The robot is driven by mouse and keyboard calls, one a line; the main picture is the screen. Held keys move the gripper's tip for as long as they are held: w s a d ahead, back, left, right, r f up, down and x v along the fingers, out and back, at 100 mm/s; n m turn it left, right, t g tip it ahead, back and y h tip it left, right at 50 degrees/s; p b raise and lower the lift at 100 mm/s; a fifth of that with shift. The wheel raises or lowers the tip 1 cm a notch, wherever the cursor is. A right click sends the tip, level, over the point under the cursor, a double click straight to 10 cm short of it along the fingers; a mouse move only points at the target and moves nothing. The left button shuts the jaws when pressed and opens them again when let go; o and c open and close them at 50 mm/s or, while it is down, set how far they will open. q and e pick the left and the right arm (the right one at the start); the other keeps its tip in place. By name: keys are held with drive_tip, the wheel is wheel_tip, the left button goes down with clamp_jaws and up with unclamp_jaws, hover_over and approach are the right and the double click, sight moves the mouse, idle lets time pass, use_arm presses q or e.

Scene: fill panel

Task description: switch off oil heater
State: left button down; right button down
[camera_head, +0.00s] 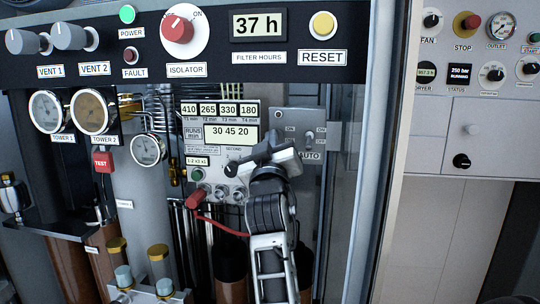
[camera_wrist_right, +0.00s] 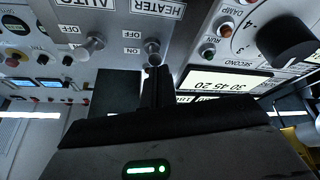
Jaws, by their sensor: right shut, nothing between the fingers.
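The oil heater switch (camera_wrist_right: 152,47) is a small metal toggle on a grey plate in the right wrist view, under the HEATER label with OFF and ON marks. That view is upside down. My right gripper (camera_wrist_right: 156,72) is shut and empty, its dark fingertips right at the toggle's tip. I cannot tell whether they touch, nor surely which way the lever is set. In the head view my right gripper (camera_head: 276,146) stands in front of the grey switch plate (camera_head: 290,117) and hides the heater toggle. My left gripper is not in view.
The AUTO toggle (camera_wrist_right: 95,42) is close beside the heater switch. The timer panel (camera_head: 218,145) with displays and knobs adjoins the plate. A red-handled valve (camera_head: 196,199) and hose sit below left. A vertical frame post (camera_head: 372,150) stands to the right.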

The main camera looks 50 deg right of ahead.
use_arm(q)
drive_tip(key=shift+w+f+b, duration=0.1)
drive_tip(key=shift+b, duration=1.1)
use_arm(e)
drive_tip(key=v, duration=0.7)
drive_tip(key=shift+s+a+r, duration=0.15)
drive_tip(key=shift+a, duration=0.05)
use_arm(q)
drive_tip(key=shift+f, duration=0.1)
use_arm(e)
drive_tip(key=shift+a, duration=0.1)
